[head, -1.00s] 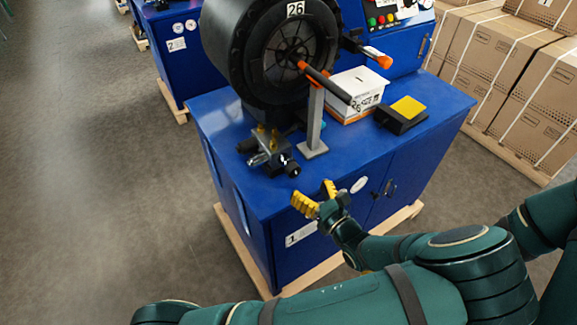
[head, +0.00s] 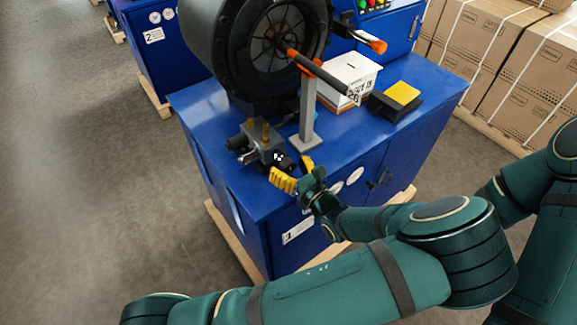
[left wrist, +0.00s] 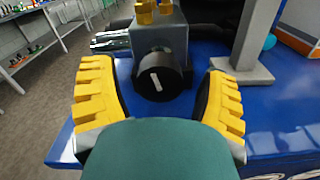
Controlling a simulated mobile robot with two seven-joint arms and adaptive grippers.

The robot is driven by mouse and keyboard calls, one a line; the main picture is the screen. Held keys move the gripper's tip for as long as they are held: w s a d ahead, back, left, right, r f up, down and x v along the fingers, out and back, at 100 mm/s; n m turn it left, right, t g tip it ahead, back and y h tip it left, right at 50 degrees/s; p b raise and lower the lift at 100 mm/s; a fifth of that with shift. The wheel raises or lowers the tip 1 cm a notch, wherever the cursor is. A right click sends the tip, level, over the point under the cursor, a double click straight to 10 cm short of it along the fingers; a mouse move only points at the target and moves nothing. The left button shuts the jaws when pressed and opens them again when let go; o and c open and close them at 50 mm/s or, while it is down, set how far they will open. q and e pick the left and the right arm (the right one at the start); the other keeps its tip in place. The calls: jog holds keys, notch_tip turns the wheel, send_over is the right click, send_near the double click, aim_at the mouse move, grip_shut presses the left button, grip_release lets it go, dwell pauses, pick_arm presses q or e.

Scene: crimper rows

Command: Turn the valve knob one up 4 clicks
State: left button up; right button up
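The valve block (head: 265,147) is a grey body with brass fittings on top, near the front edge of the blue bench marked 1. A black round knob (head: 286,162) sits on its near face. In the left wrist view the knob (left wrist: 160,77) faces me, its white mark close to upright with the top leaning slightly left. My left gripper (head: 295,171) has yellow ribbed fingers, spread open just in front of the knob. In the left wrist view the fingers (left wrist: 158,88) stand on either side of the knob, with gaps to it. My right gripper is not in view.
A grey post (head: 307,115) stands right of the valve on the blue bench (head: 350,150). A large black reel (head: 258,50) rises behind. A white box (head: 345,82) and a black pedal with yellow top (head: 402,94) lie to the right. Strapped cartons (head: 490,50) stand beyond.

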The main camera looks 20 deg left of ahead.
pick_arm(q)
jog(key=c, duration=1.1)
jog(key=shift+n+p, duration=0.3)
jog(key=shift+n, duration=0.9)
jog(key=o, duration=1.2)
jog(key=v, duration=0.7)
jog(key=shift+s+d, duration=0.15)
jog(key=shift+d, duration=0.05)
